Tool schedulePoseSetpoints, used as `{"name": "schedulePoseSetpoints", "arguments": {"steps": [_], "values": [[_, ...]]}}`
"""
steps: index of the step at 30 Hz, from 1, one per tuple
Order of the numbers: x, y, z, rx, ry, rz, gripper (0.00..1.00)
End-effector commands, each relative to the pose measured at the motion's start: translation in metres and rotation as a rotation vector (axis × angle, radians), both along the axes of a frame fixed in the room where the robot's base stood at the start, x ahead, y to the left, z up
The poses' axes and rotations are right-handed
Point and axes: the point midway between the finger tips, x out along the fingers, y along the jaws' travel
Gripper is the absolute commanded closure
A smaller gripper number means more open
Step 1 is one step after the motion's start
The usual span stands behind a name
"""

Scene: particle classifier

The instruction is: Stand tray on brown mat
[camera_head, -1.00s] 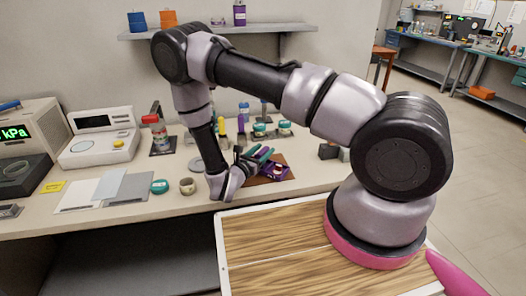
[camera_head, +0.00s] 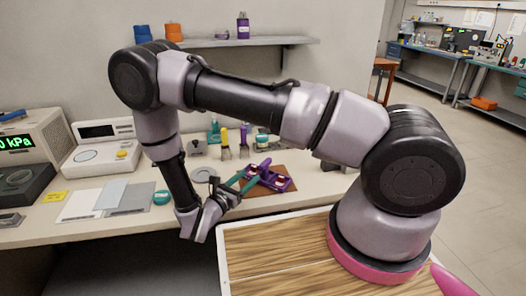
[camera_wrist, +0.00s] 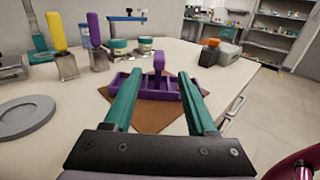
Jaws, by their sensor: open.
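A purple tray (camera_head: 277,182) with compartments and an upright handle stands on the brown mat (camera_head: 287,196) on the bench. In the wrist view the tray (camera_wrist: 148,88) looks level, with brown mat (camera_wrist: 118,91) showing around it. My gripper (camera_head: 256,173) is open, with its green fingers pointing toward the tray. In the wrist view the fingers (camera_wrist: 160,80) lie to either side of the handle's line, with nothing held between them. They partly cover the tray's near side, and I cannot tell if they touch it.
A grey disc (camera_wrist: 28,116) lies to the left. The bench's front edge is near.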

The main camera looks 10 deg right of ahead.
Motion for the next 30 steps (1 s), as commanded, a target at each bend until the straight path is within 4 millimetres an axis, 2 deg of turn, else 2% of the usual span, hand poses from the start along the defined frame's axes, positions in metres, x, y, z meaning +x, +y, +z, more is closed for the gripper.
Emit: {"name": "schedulePoseSetpoints", "arguments": {"steps": [5,8,11,17,24,30], "values": [[0.000,0.000,0.002,0.005,-0.002,-0.006,0.43],[0.003,-0.005,0.015,0.039,-0.013,-0.056,0.43],[0.008,-0.018,0.044,0.122,-0.042,-0.170,0.43],[0.005,-0.062,0.120,0.382,-0.128,-0.504,0.43],[-0.020,-0.107,0.197,0.740,-0.261,-0.883,0.43],[-0.049,-0.130,0.250,1.069,-0.399,-1.163,0.43]]}}
